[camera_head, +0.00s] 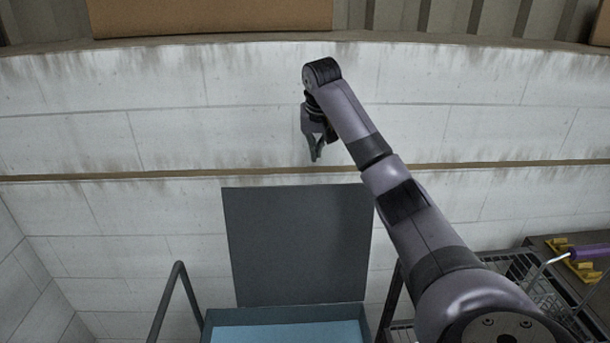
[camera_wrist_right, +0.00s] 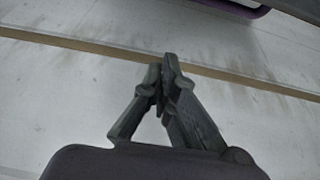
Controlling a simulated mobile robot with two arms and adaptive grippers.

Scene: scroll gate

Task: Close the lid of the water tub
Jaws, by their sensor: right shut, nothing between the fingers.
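The water tub (camera_head: 224,318) stands at the bottom of the head view, with blue water (camera_head: 290,334) inside. Its dark grey lid (camera_head: 295,245) is open and stands up at the tub's far side, in front of the white wall. My right gripper (camera_head: 316,158) is shut and empty, pointing down just above the lid's top edge in the picture. I cannot tell its exact distance from the lid. In the right wrist view the shut fingers (camera_wrist_right: 166,62) show against the wall, and no lid shows there. My left gripper is not in view.
The white block wall (camera_head: 120,120) with a brown strip (camera_head: 150,176) stands behind. A grey rail (camera_head: 168,300) is left of the tub. At right are a wire basket (camera_head: 545,290) and a dark surface with yellow pieces (camera_head: 575,258) and a purple-handled item (camera_head: 588,252).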

